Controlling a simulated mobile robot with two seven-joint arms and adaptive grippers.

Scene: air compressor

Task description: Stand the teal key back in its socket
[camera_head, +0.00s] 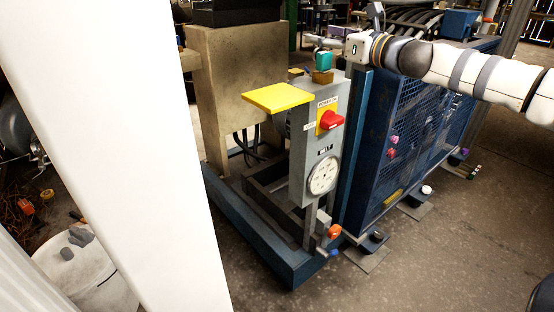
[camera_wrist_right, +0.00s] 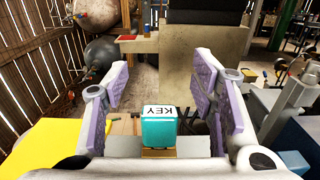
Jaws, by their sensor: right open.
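The teal key (camera_head: 323,61) is a small block standing about upright at the brass-brown socket (camera_head: 323,77) on top of the grey control box. I cannot tell how deep it sits. In the right wrist view the teal key (camera_wrist_right: 158,132) shows its white "KEY" label, with part of the brown socket (camera_wrist_right: 158,152) below it. My right gripper (camera_head: 314,41) is open just above and beside the key. In the right wrist view its purple-padded fingers (camera_wrist_right: 160,88) are spread wide on either side, with the key between them low in the picture and apart from both. My left gripper is out of view.
A yellow plate (camera_head: 277,98) juts left from the grey control box (camera_head: 305,150), which carries a red switch (camera_head: 332,120) and a dial (camera_head: 323,177). The blue compressor cage (camera_head: 400,140) stands close on the right. A concrete-coloured pillar (camera_head: 235,90) stands behind. Floor at front right is free.

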